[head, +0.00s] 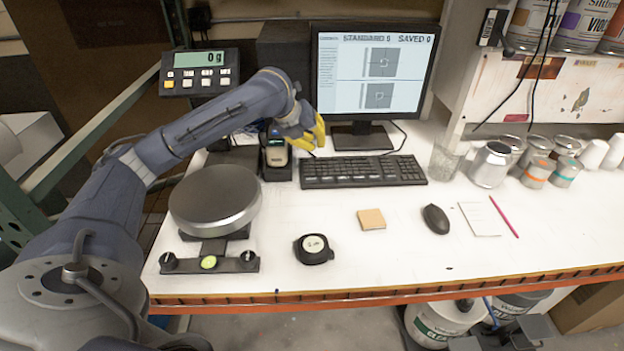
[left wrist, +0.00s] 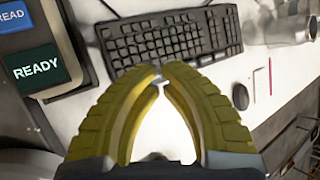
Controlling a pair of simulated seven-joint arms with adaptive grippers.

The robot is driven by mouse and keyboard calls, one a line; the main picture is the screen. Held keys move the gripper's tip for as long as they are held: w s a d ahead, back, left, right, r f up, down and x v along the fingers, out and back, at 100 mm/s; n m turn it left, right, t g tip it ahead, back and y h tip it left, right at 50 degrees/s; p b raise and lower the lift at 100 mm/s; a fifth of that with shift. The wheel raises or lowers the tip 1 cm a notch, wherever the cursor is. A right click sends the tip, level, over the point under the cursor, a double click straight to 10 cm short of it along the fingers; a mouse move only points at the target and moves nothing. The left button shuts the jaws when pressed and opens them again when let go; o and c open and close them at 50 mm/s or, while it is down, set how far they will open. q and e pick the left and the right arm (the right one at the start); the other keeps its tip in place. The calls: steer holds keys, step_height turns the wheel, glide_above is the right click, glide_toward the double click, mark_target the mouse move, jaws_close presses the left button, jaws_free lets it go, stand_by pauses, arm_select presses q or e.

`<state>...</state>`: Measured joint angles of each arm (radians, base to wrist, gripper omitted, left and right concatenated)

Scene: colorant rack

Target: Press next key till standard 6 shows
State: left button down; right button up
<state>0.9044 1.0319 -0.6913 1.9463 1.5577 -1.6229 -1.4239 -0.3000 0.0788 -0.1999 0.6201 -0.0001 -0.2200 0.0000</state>
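The monitor (head: 371,75) stands at the back and reads "STANDARD 5" and "SAVED 0", with two small pictures below. A black keyboard (head: 362,171) lies in front of it; it also shows in the left wrist view (left wrist: 170,38). My left gripper (head: 310,143) hangs near the keyboard's left end, beside a small handheld device (head: 276,153) in a dark dock. That view also shows a blue "READ" label and a green "READY" panel (left wrist: 35,68). No key marked next is legible.
A scale with a round pan (head: 214,199) and its display (head: 200,72) stand at left. A tape measure (head: 314,249), tan block (head: 371,219) and mouse (head: 436,219) lie in front. Cans (head: 491,165) and a glass (head: 446,158) stand at right. The front table is mostly clear.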

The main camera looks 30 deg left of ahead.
arm_select(q)
steer(key=shift+f, duration=0.15)
glide_toward(320, 174)
steer(key=shift+w+r+x, duration=0.15)
steer(key=shift+x, duration=1.1)
steer(key=shift+w+r+x, duration=0.15)
steer(key=shift+w+x, duration=0.05)
steer(key=shift+x, duration=1)
steer(key=shift+d+f, duration=0.15)
steer(key=shift+f, duration=0.7)
stand_by(0.4)
steer(key=shift+r, duration=0.85)
steer(key=shift+r, duration=0.1)
steer(key=shift+r, duration=2.4)
